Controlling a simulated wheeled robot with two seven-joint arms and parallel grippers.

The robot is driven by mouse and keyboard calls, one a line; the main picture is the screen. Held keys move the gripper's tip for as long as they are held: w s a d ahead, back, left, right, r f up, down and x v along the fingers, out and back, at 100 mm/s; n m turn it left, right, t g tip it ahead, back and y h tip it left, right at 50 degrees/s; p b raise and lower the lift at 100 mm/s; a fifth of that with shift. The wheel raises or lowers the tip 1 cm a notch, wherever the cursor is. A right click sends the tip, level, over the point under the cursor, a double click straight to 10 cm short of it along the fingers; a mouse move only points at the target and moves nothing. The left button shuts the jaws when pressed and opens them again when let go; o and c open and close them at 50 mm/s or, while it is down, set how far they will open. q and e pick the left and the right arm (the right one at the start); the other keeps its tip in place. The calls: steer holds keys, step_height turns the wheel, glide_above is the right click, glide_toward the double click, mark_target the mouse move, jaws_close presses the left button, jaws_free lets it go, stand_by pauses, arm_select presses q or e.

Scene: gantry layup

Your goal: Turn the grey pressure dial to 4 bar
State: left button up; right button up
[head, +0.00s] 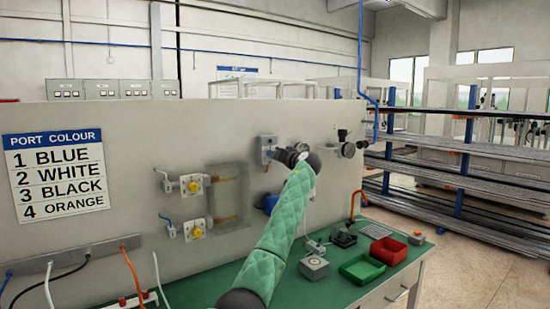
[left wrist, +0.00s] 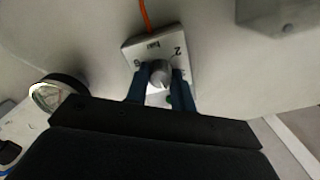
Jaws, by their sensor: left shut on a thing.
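The grey pressure dial (left wrist: 160,73) is a round knob on a pale plate (left wrist: 140,50) in the left wrist view. The plate appears turned over in this view, with "bar" and a 2 above the knob and what looks like a 6 at its left. The dial's setting is too small to read. My left gripper (left wrist: 158,90) has its two blue fingers on either side of the knob, shut on it. In the head view, my left gripper (head: 291,155) is against the grey wall panel and hides the dial.
Yellow-knobbed valves (head: 194,186) are further left.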

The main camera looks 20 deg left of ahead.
arm_select(q)
steer(key=o, duration=1)
arm_select(e)
steer(key=shift+w, duration=0.1)
arm_select(q)
steer(key=b+v, duration=0.2)
steer(key=v, duration=0.5)
steer(key=shift+s+d, duration=0.2)
steer(key=shift+d, duration=0.15)
arm_select(e)
steer(key=shift+t+y, duration=0.4)
steer(key=shift+t, duration=0.1)
steer(key=a+f, duration=0.1)
steer(key=f, duration=0.1)
steer(key=w+a+f, duration=0.1)
steer(key=a, duration=0.1)
steer(key=shift+w+f, duration=0.15)
steer(key=shift+f, duration=0.2)
